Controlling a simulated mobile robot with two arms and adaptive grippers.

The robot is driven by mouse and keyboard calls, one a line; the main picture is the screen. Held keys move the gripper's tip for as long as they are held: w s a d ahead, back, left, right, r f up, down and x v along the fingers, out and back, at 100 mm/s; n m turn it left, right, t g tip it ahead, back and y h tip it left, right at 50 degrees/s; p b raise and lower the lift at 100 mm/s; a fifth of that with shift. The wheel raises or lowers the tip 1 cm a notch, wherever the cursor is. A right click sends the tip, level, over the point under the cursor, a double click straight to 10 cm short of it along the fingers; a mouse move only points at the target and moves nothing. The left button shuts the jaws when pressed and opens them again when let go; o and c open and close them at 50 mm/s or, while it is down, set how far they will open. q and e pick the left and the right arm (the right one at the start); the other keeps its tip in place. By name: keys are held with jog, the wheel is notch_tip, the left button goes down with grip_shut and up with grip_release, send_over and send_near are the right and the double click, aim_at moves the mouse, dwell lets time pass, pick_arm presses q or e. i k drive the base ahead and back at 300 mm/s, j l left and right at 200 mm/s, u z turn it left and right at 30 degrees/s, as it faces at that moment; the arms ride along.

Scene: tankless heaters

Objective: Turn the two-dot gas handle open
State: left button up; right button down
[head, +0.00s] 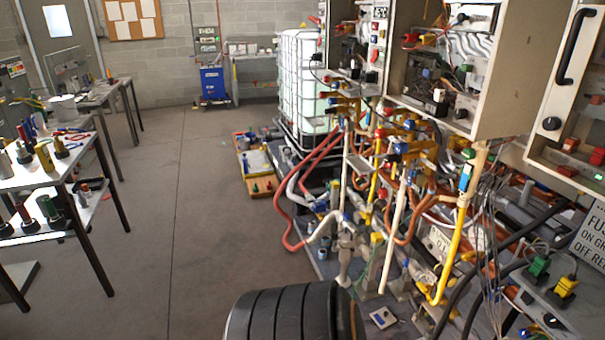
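Several yellow valve handles (416,147) sit among the crowded pipes below the open heater cabinets at the right. Another yellow handle (342,107) is farther back to the left. Red and blue fittings stand close around them. Dot marks are too small to make out, so I cannot tell which is the two-dot gas handle or how it is set. A yellow pipe (452,252) runs down at the right. Neither of my grippers is in view.
Open cabinets (530,75) overhang the pipes. A white caged tank (302,85) stands behind. Red hoses (290,205) and dark cables crowd the pipework's base. Workbenches (62,160) stand at the left. The concrete floor (190,230) between is clear. A black ribbed shape, unclear, fills the bottom middle.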

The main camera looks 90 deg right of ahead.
aim_at(424, 289)
jog(key=z, duration=3.75)
